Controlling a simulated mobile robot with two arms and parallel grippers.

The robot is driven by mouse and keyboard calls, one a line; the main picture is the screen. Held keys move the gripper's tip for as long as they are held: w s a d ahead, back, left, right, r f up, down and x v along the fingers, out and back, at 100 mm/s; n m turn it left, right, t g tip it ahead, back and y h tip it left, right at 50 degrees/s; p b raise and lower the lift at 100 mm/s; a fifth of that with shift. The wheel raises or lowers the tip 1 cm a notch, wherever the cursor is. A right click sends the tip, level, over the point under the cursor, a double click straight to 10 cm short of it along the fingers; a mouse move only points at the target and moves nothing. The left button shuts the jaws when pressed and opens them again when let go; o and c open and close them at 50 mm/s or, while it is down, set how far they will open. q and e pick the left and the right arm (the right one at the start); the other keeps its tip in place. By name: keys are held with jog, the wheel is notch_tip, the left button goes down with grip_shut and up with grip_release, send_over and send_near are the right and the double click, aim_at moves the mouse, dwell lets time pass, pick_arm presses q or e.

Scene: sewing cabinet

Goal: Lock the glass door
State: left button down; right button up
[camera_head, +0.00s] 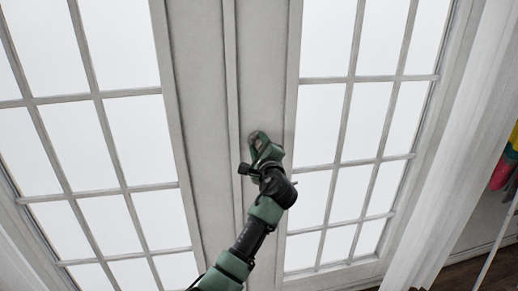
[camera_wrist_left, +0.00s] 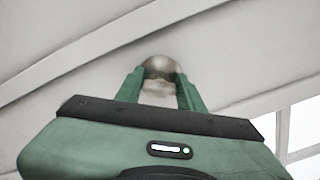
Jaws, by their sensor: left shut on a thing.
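The glass door (camera_head: 262,60) is a white double door with many panes, and its two leaves meet at a vertical seam in the middle of the head view. My left gripper (camera_head: 257,140) is at the right leaf's stile, just right of the seam. In the left wrist view, the green fingers of my left gripper (camera_wrist_left: 160,88) are shut on a round metallic knob (camera_wrist_left: 159,66) on the white door frame. The fingers sit on both sides of the knob. In the head view the gripper mostly hides the knob. My right gripper is in neither view.
A white curtain (camera_head: 450,150) hangs to the right of the door. A colourful object (camera_head: 502,172) shows at the far right edge, above a dark wooden floor (camera_head: 478,272). The door face around my gripper is clear.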

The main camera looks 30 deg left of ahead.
pick_arm(q)
jog(key=n+b, duration=0.1)
jog(key=n, duration=0.1)
jog(key=n+b, duration=0.1)
jog(key=n, duration=0.1)
jog(key=shift+f, duration=0.3)
jog(key=shift+n+b, duration=0.6)
jog(key=shift+n, duration=0.6)
jog(key=c, duration=0.9)
grip_release()
jog(key=shift+r, duration=0.1)
jog(key=b+v, duration=0.1)
jog(key=v, duration=0.7)
